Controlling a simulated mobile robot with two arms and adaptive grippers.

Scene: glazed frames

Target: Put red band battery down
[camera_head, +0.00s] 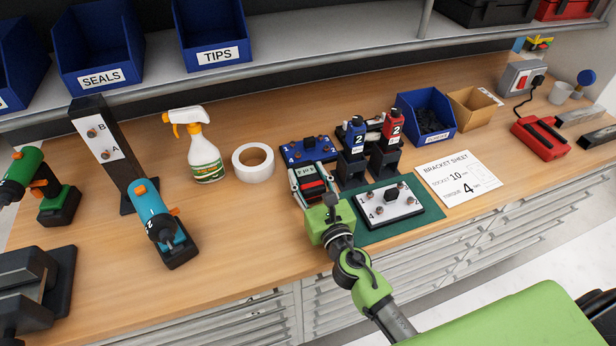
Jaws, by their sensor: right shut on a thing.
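My right gripper (314,185) is shut on the red band battery (313,187), a dark block with a red band, gripped between its two grey fingers. It is at the left edge of the green mat, just in front of a blue plate (296,154). I cannot tell whether the battery touches the surface below. Two dark upright units stand to its right, one with a blue top (352,136) and one with a red top (392,128), each marked 2. My left gripper is not in view.
A white plate (378,207) lies on the green mat (425,207). A blue bin (437,105) and paper sheet (455,177) are right. Bare wood lies in front of the tape.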

